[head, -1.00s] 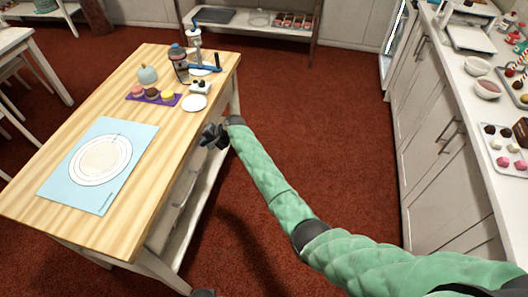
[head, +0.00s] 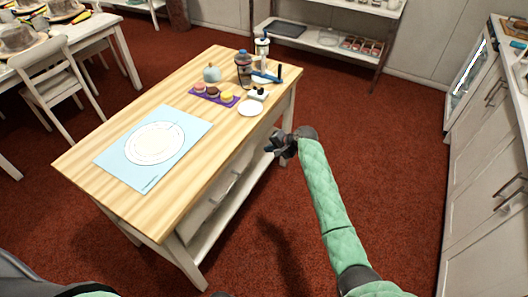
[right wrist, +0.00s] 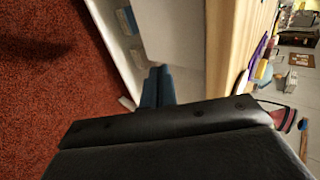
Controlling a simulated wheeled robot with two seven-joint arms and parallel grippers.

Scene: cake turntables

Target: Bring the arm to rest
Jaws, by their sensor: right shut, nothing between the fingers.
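My right gripper (head: 277,147) hangs beside the right edge of the wooden table (head: 190,88), over the red carpet, apart from the items on top. In the right wrist view its fingertips (right wrist: 158,82) are together with nothing between them, and the table's side and lower shelf lie ahead. My right arm, in a green quilted sleeve, reaches up from the bottom right in the head view. My left gripper is not in view; only a bit of green and dark grey of mine shows at the bottom left.
The table holds a blue mat (head: 184,123) with a white disc (head: 154,143), a purple tray (head: 234,101) of small cakes, a white plate (head: 250,108) and a dark bottle (head: 244,72). White cabinets (head: 490,170) stand at right. Carpet (head: 400,130) between is clear.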

